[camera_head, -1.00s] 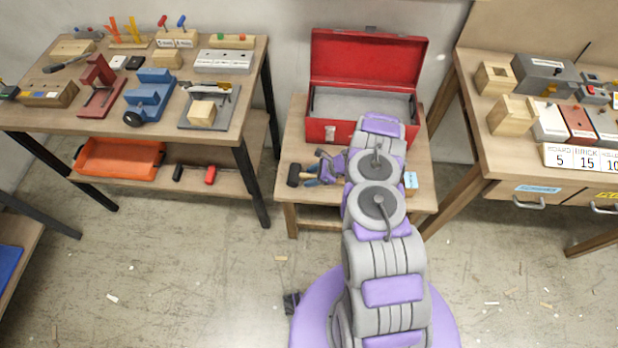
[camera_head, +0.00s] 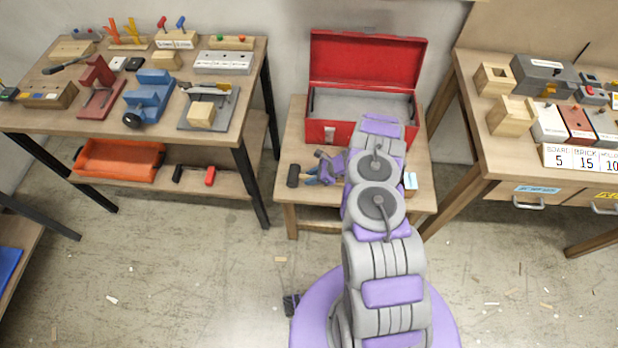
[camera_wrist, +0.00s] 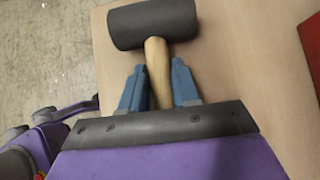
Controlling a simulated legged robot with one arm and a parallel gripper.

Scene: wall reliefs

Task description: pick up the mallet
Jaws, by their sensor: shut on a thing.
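The mallet has a dark cylindrical head (camera_wrist: 152,25) and a light wooden handle (camera_wrist: 158,68). In the wrist view my gripper (camera_wrist: 157,80) has its blue fingers on both sides of the handle, just below the head, and is shut on it. In the head view the mallet's dark head (camera_head: 293,176) shows near the left edge of the small middle table, with my gripper (camera_head: 312,176) just right of it. The rest of the handle is hidden behind my gripper. I cannot tell whether the mallet touches the tabletop.
An open red toolbox (camera_head: 330,132) stands at the back of the small wooden table (camera_head: 312,205). A workbench with tools (camera_head: 225,125) is on the left, with an orange tray (camera_head: 118,172) on its shelf. Another bench (camera_head: 475,120) is on the right.

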